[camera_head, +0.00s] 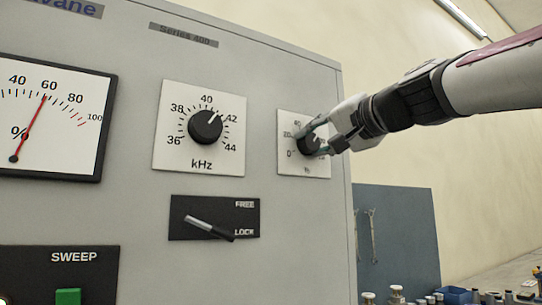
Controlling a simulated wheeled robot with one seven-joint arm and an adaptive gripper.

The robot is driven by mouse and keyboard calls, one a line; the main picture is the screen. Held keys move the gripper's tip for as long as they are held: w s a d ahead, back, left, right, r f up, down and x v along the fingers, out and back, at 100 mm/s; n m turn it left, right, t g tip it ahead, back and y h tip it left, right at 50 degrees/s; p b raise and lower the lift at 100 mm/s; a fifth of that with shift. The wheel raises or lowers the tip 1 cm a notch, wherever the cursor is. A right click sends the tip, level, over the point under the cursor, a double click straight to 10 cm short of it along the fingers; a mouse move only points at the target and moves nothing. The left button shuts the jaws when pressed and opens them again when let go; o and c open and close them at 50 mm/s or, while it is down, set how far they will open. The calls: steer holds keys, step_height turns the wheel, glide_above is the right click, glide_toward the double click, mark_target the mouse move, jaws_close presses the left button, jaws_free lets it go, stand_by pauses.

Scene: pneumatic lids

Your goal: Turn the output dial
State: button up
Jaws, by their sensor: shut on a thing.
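The output dial (307,146) is a black knob on a white scale plate (303,168) at the right side of the grey panel. The plate's numbers include 0 and 20; the others, and the label below, are small or partly covered. My gripper (317,140) reaches in from the right and is shut on the knob, one finger above and one at its lower right. The fingers cover much of the knob and the right of its scale, so its pointer cannot be read.
A kHz dial (205,127) sits left, its pointer near 42. Below it, a lever switch (209,227) is marked FREE and LOCK. A meter (55,115) reads about 60. A green SWEEP button (68,297) is at lower left. Right of the cabinet are a blue-grey tool board (410,235) and a bench with small items.

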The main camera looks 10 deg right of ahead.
steer(key=shift+f+m+p, duration=0.1)
steer(key=shift+m+p, duration=0.2)
steer(key=shift+m, duration=1.4)
steer(key=o, duration=1.2)
steer(key=shift+c, duration=0.2)
steer(key=shift+s+d, duration=0.25)
steer(key=shift+s, duration=0.25)
steer(key=v, duration=1.1)
